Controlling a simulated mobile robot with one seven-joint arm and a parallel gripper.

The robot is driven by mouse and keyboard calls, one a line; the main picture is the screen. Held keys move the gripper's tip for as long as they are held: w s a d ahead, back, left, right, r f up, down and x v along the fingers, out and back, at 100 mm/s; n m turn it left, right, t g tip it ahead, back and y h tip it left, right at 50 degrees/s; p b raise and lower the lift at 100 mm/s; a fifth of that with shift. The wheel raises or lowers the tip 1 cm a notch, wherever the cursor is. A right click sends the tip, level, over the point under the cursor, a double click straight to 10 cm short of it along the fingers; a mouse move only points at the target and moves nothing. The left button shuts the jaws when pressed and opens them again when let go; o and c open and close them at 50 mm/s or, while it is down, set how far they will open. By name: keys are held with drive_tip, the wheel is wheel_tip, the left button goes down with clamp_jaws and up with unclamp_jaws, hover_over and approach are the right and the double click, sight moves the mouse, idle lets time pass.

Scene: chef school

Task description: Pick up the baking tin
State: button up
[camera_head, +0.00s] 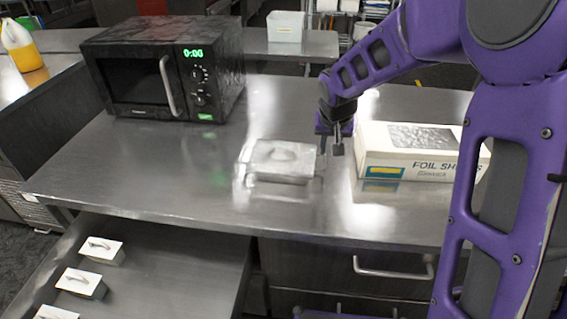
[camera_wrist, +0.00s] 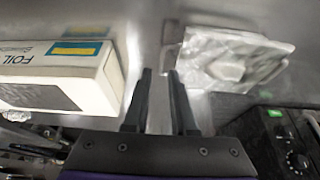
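The baking tin (camera_head: 282,160) is a shiny silver, roughly rectangular thing lying on the steel counter, left of the foil box. In the wrist view the baking tin (camera_wrist: 232,60) lies ahead and to the right of my fingers, with a narrow darker edge piece at its near left side. My gripper (camera_head: 330,154) is at the right end of the tin, pointing down. In the wrist view my gripper (camera_wrist: 159,73) has its two black fingers a little apart with nothing seen between them. Whether a finger touches the tin's edge I cannot tell.
A foil sheets box (camera_head: 415,165) stands close to the right of my gripper. A black microwave (camera_head: 140,75) stands at the back left. Below the counter's front left, a lower surface (camera_head: 165,270) holds several small white-topped items. The counter left of the tin is clear.

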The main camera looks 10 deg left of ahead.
sight(325, 161)
drive_tip(key=x, duration=0.5)
drive_tip(key=shift+w+f, duration=0.2)
drive_tip(key=shift+f, duration=0.15)
drive_tip(key=shift+w+x, duration=0.2)
drive_tip(key=shift+x, duration=1.15)
drive_tip(key=shift+w+x, duration=0.25)
drive_tip(key=shift+x, duration=1.1)
drive_tip(key=shift+a+r, duration=0.15)
clamp_jaws()
